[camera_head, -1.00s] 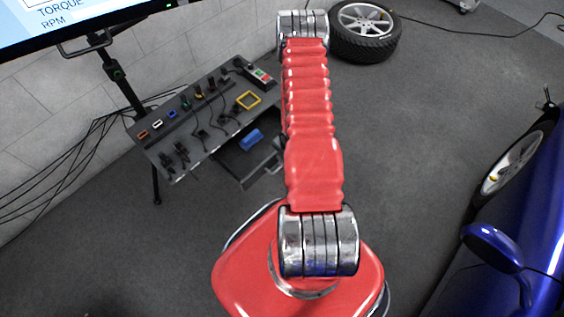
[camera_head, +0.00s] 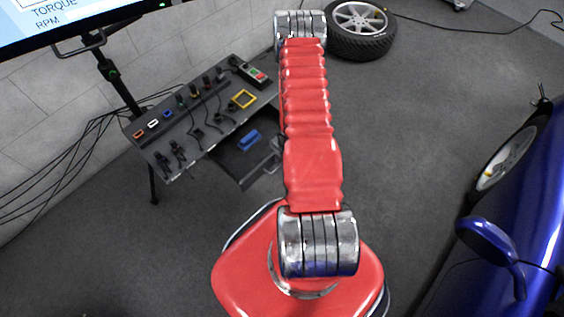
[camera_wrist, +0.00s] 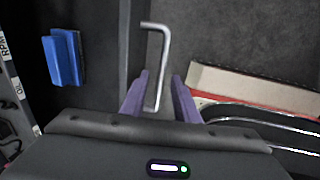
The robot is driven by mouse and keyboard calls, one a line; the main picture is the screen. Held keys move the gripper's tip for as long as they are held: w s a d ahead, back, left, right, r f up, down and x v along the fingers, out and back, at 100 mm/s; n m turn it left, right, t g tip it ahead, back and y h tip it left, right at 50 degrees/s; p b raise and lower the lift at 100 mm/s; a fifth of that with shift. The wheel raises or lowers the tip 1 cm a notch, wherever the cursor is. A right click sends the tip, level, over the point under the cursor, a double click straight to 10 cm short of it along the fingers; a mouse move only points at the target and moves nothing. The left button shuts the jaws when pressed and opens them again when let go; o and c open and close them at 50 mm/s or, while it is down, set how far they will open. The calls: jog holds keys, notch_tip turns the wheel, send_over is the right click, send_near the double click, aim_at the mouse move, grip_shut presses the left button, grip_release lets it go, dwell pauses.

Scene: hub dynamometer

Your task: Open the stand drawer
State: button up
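The stand drawer (camera_head: 242,172) is pulled partly out from under the tool-covered stand in the head view. In the wrist view its dark front wall (camera_wrist: 134,40) runs up the picture, with the drawer's inside to the left. A bent silver bar, the drawer handle (camera_wrist: 164,60), stands out on the right of that wall. My gripper (camera_wrist: 161,76) is open, its two purple fingers on either side of the handle. The bar lies nearer the left finger; I cannot tell whether they touch.
A blue block (camera_wrist: 62,57) lies in the drawer. The stand top (camera_head: 215,135) holds several small tools and cables. A wheel (camera_head: 361,29) lies on the floor beyond my arm, and a blue car (camera_head: 515,240) stands at the right. Grey floor between is clear.

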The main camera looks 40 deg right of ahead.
jog(key=shift+r, duration=0.1)
notch_tip(320, 180, up, 13)
jog(key=s, duration=0.2)
jog(key=shift+s+r, duration=0.15)
jog(key=shift+s, duration=0.15)
dwell(0.7)
dwell(0.4)
